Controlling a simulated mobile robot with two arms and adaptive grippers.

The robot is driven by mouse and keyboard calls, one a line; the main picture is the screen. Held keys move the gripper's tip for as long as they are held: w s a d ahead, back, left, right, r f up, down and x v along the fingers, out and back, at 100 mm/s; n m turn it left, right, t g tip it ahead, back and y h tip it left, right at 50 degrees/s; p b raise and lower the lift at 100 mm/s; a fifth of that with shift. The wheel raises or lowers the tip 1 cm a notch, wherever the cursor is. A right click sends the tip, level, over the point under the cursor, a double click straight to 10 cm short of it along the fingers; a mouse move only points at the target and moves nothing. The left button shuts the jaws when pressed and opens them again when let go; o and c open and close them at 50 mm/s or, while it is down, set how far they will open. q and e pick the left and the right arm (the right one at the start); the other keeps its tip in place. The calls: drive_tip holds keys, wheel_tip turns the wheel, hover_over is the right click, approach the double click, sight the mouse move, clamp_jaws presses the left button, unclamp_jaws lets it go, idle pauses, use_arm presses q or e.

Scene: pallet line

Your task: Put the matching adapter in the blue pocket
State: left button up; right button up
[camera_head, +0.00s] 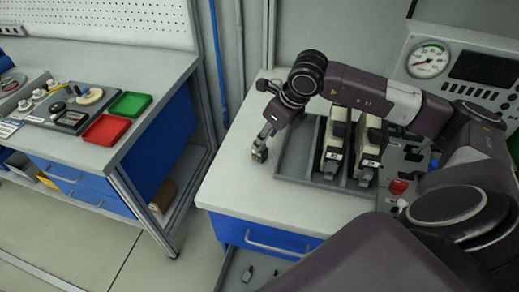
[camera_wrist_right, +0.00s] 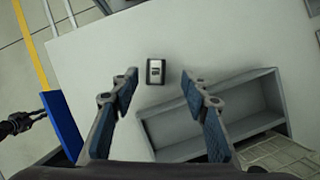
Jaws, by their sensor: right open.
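My right gripper (camera_head: 264,137) points down over the light worktop, left of the grey tray. In the right wrist view its two blue-padded fingers (camera_wrist_right: 159,84) are spread apart with nothing between the pads. A small dark block with a pale label (camera_wrist_right: 155,71) lies on the worktop just beyond the fingertips, lined up with the gap. In the head view this block (camera_head: 259,156) is partly hidden by the gripper. Two upright black-and-beige units (camera_head: 335,145) (camera_head: 370,150) stand in the tray. I cannot identify a blue pocket.
The grey divided tray (camera_head: 287,166) shows empty compartments (camera_wrist_right: 205,124) in the wrist view. A panel with a gauge (camera_head: 428,60) stands behind right. A separate bench at left holds a red tray (camera_head: 106,129) and a green tray (camera_head: 130,104).

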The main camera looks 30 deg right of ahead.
sight(262, 156)
drive_tip(key=x, duration=0.3)
drive_tip(key=p+x, duration=0.1)
drive_tip(key=shift+w+a+f, duration=0.1)
drive_tip(key=shift+a, duration=0.2)
drive_tip(key=shift+c, duration=0.4)
clamp_jaws()
